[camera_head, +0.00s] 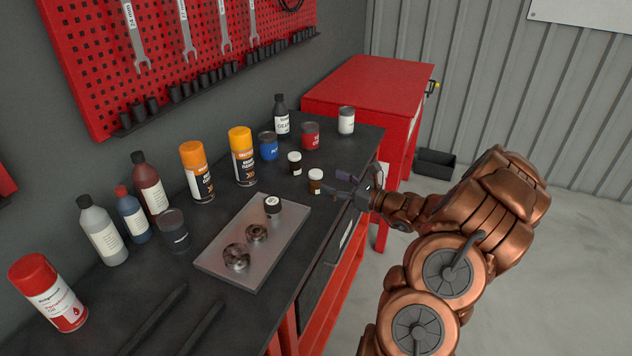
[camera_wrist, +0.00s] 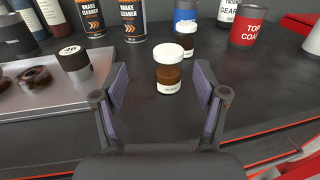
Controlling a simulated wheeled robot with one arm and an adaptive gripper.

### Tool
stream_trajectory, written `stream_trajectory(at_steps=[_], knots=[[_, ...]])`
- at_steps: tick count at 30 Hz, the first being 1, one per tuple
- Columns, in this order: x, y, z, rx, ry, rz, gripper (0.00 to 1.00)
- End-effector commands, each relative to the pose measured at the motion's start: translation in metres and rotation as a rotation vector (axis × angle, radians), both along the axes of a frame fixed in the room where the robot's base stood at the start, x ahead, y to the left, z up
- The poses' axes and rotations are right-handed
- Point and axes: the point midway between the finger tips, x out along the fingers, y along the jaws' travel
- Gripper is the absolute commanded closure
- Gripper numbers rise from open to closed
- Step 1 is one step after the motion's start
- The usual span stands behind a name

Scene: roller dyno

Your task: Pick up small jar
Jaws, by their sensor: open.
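A small brown jar with a white lid and white label (camera_head: 315,182) stands upright on the dark bench, near its front edge. In the wrist view this small jar (camera_wrist: 169,68) stands ahead, between the lines of the two fingers. A second similar small jar (camera_head: 295,163) stands just behind it; it also shows in the wrist view (camera_wrist: 186,38), partly hidden by the nearer one. My gripper (camera_head: 341,186) is at the bench's front edge, right of the nearer jar. It is open and empty, its fingers (camera_wrist: 160,92) spread on both sides of the jar, with gaps.
A metal tray (camera_head: 223,245) with rings and a dark-sided white-topped pot (camera_head: 272,204) lies left of the jars. Orange-capped spray cans (camera_head: 243,157), a blue can (camera_head: 268,146) and a red can (camera_head: 310,135) stand behind. Bare bench lies around the nearer jar.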

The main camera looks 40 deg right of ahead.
Motion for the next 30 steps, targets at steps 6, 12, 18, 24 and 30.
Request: stream_trajectory(at_steps=[6, 12, 18, 24, 30], knots=[[0.01, -0.004, -0.003, 0.015, 0.004, -0.019, 0.28], [0.026, 0.001, -0.004, 0.015, 0.004, -0.019, 0.28], [0.045, 0.006, -0.006, 0.01, 0.007, -0.017, 0.28], [0.067, 0.012, -0.009, 0.011, 0.005, -0.017, 0.28], [0.074, 0.014, -0.01, 0.012, 0.002, -0.02, 0.28]])
